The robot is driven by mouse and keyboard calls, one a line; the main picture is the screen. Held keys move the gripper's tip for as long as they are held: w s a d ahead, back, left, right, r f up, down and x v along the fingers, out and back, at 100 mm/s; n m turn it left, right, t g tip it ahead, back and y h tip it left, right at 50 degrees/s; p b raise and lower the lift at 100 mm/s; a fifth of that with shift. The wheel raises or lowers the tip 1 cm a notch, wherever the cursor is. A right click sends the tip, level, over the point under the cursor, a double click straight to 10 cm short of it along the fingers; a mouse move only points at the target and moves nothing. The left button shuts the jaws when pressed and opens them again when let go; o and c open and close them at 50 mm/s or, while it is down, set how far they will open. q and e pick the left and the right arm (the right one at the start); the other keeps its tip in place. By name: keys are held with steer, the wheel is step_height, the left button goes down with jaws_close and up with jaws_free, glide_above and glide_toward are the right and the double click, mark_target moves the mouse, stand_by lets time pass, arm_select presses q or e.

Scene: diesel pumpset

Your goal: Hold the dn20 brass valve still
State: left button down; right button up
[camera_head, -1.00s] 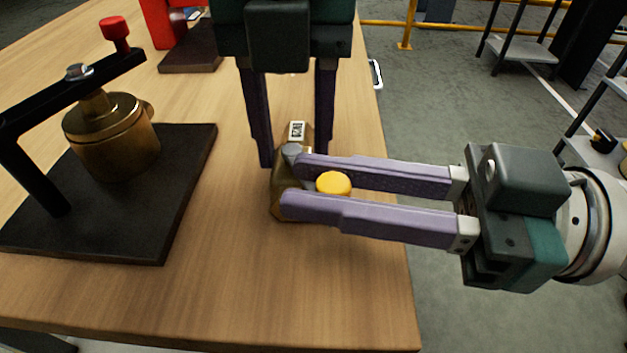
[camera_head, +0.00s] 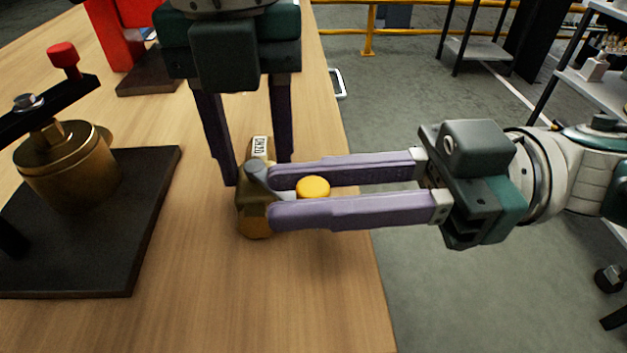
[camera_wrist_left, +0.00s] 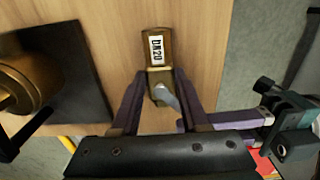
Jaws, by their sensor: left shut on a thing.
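The DN20 brass valve (camera_head: 257,221) stands near the right edge of the wooden table, with a white DN20 label on its top. It also shows in the left wrist view (camera_wrist_left: 157,80). My left gripper (camera_head: 252,170) reaches down from the top, its dark fingers on either side of the valve body, shut on it. A grey lever (camera_head: 256,173) on the valve leads toward a round yellow knob (camera_head: 313,187). My right gripper (camera_head: 272,195) comes in from the right, with its purple fingers on either side of the lever and knob. Whether they press on it is unclear.
A black plate (camera_head: 120,255) with a brass cylinder (camera_head: 70,170) and a black red-knobbed arm stands to the left. A red item (camera_head: 118,35) stands behind it. Bare table (camera_head: 230,300) lies in front of the valve. Shelves stand beyond the table at right.

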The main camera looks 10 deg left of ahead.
steer(key=o, duration=0.5)
steer(key=shift+d, duration=0.1)
steer(key=shift+v, duration=3.65)
steer(key=shift+c, duration=0.5)
